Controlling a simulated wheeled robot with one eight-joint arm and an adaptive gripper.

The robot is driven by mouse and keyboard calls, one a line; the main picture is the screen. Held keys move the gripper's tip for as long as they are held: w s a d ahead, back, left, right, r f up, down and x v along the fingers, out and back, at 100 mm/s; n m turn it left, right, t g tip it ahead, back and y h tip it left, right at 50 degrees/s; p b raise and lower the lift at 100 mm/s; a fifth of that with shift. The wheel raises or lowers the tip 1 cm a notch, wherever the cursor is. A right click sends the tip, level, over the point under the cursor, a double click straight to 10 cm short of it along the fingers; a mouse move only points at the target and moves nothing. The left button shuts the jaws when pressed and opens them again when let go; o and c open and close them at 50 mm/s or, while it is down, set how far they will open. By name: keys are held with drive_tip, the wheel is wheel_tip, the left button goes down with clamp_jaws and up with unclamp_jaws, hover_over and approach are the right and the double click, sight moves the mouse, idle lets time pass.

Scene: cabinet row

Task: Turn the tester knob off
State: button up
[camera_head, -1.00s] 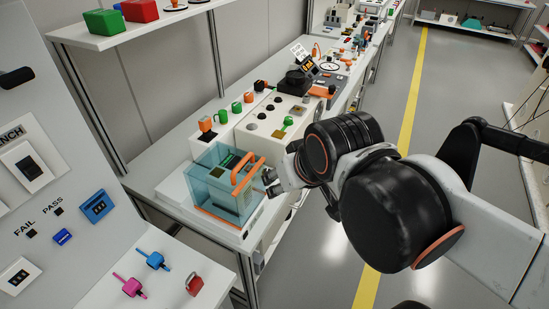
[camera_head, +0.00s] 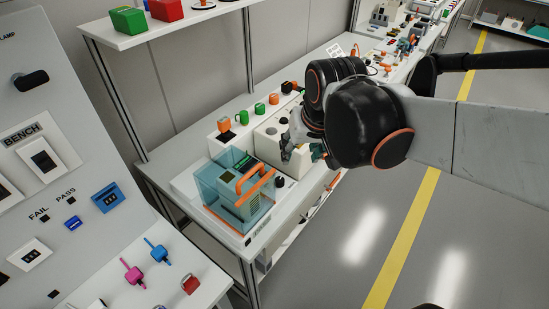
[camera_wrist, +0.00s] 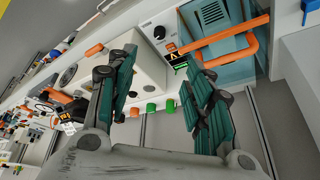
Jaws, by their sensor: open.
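A clear blue box (camera_head: 208,186) with an orange handle (camera_head: 256,180) stands on the bench in the head view. A small black knob (camera_head: 281,182) is on the white unit just right of the box. A black knob also shows in the wrist view (camera_wrist: 159,32), past the fingertips. No readable label marks either as the tester knob. My gripper (camera_head: 297,153) is over the white unit beside the box. In the wrist view my gripper (camera_wrist: 160,72) has its green fingers apart, with nothing between them.
The sloped panel (camera_head: 60,160) at left has a black lamp knob (camera_head: 31,80) and switches. A shelf (camera_head: 190,20) hangs above. Open grey floor (camera_head: 350,240) lies to the right.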

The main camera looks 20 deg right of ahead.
drive_tip(key=w+f+m+g+p, duration=0.2)
drive_tip(key=w+f+g+p, duration=0.15)
drive_tip(key=w, duration=0.65)
drive_tip(key=m+g+p, duration=0.1)
drive_tip(key=p, duration=0.3)
hover_over(280, 180)
wheel_tip(280, 180, down, 9)
wheel_tip(280, 180, down, 14)
drive_tip(key=b, duration=0.3)
drive_tip(key=shift+w, duration=0.1)
drive_tip(key=c, duration=1)
